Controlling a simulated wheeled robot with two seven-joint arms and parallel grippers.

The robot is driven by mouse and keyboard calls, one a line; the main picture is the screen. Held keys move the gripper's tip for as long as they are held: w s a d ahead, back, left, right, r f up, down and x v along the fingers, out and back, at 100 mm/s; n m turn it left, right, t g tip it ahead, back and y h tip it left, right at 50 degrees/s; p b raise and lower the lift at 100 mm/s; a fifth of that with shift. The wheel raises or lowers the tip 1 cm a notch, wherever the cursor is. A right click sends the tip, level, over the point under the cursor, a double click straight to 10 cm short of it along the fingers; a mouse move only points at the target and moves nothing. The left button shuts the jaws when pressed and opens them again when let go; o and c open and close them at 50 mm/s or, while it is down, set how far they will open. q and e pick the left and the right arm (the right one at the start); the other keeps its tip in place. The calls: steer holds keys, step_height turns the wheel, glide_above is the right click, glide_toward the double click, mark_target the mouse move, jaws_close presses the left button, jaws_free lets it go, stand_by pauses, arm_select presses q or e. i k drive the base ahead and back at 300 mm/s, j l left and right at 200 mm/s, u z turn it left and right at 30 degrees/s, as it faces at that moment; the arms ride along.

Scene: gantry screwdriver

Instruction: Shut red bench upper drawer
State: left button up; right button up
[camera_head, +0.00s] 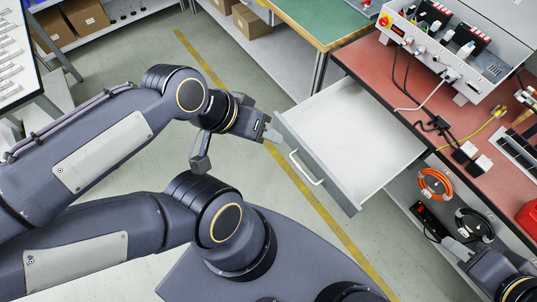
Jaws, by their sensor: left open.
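The red bench (375,77) stands at the right. Its upper drawer (350,135) is pulled out, with a white, empty inside and a grey front (317,172). A pale bar handle (305,169) is on that front. My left gripper (273,136) is open near the far-left corner of the drawer front, beyond the handle's upper end. I cannot tell whether it touches the front. My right gripper (452,246) is at the lower right, by the shelf under the bench, partly cut off by the frame; its opening is unclear.
A green-topped bench (315,18) stands behind. On the red bench are a grey control box (460,50), cables and small parts. An orange cable coil (435,184) and a black coil (474,225) lie below. Floor left of the drawer is clear.

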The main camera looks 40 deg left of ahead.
mark_target(354, 145)
steer(key=u, duration=0.7)
steer(key=l, duration=0.6)
steer(key=k+l, duration=0.15)
steer(key=l, duration=0.5)
